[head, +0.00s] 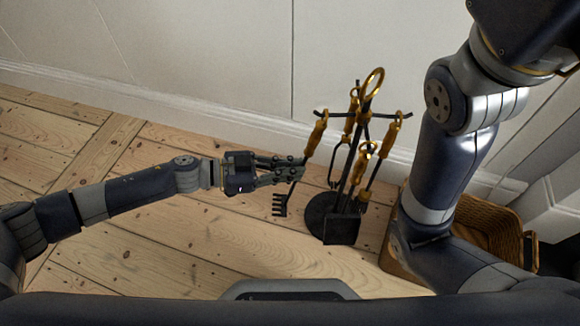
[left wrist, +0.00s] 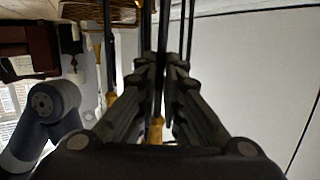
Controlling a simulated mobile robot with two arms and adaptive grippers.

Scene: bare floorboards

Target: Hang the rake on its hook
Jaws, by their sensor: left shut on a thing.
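The rake has a golden handle and a thin dark shaft, with a black toothed head (head: 280,204) at its lower end. In the head view it slants, its handle (head: 316,134) just under the left arm of the tool stand (head: 320,212). Whether the handle's top is on the hook (head: 320,113) I cannot tell. My left gripper (head: 298,168) is shut on the rake's shaft, left of the stand. In the left wrist view the fingers (left wrist: 160,82) close around a dark shaft, with a golden part below. My right arm is at the right; its gripper is not visible.
Other golden-handled tools hang on the stand, including one at the right (head: 390,137). A golden ring (head: 374,82) tops it. A wicker basket (head: 487,232) stands at the right, behind my right arm. The wall is close behind; the floorboards at left are clear.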

